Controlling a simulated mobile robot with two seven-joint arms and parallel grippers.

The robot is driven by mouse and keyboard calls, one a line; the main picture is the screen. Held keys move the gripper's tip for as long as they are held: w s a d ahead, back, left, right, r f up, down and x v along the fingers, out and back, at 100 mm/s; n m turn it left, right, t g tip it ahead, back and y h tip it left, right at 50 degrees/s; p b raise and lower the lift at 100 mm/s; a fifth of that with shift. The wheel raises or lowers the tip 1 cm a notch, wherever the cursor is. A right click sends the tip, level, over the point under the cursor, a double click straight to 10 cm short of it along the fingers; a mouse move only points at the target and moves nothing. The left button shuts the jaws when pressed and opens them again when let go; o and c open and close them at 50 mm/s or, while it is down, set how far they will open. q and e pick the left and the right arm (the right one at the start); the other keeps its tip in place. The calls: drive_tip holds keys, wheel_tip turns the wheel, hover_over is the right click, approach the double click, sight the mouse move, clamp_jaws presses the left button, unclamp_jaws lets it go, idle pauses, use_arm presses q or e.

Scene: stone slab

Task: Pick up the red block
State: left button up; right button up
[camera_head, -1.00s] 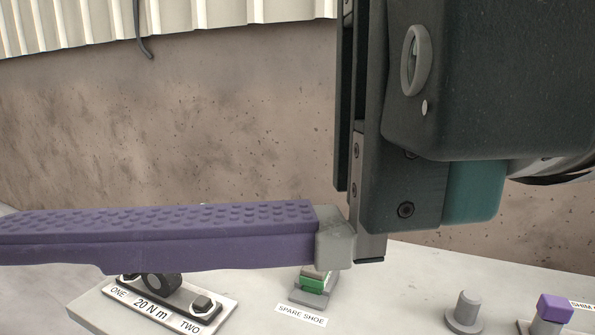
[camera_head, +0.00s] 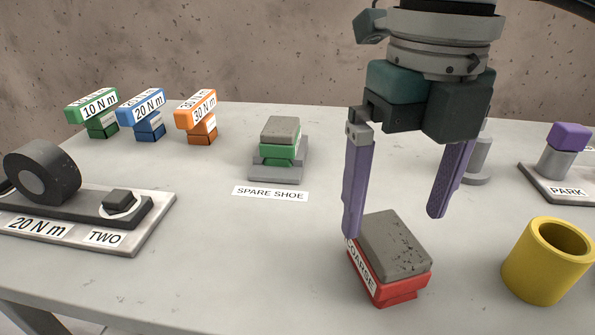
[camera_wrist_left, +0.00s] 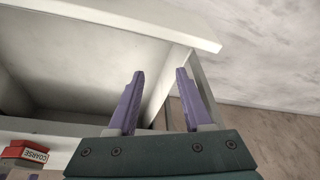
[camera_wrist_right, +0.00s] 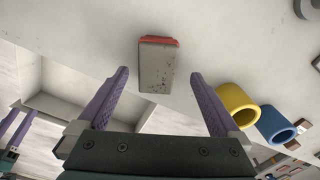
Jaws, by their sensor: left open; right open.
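The red block (camera_head: 403,285) lies on the slab at the lower middle right of the head view. It has a speckled grey top and a white "COARSE" label on its left side. My right gripper (camera_head: 393,222) is open and empty, pointing down above the block, its fingers spread to either side; contact cannot be told. In the right wrist view the block (camera_wrist_right: 160,42) sits ahead of and between the open fingertips. My left gripper (camera_wrist_left: 160,72) is open and empty below the slab's level; the block (camera_wrist_left: 25,152) shows at that view's lower left.
A yellow cup (camera_head: 545,265) stands close right of the block, with a blue cup (camera_wrist_right: 277,125) beyond it. A spare shoe (camera_head: 278,145) on a grey holder and green, blue and orange torque blocks stand farther back.

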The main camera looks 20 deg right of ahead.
sight(389, 236)
drive_tip(key=f, duration=0.4)
drive_tip(key=shift+s+a+f, duration=0.2)
drive_tip(key=shift+f, duration=0.2)
clamp_jaws()
idle(0.5)
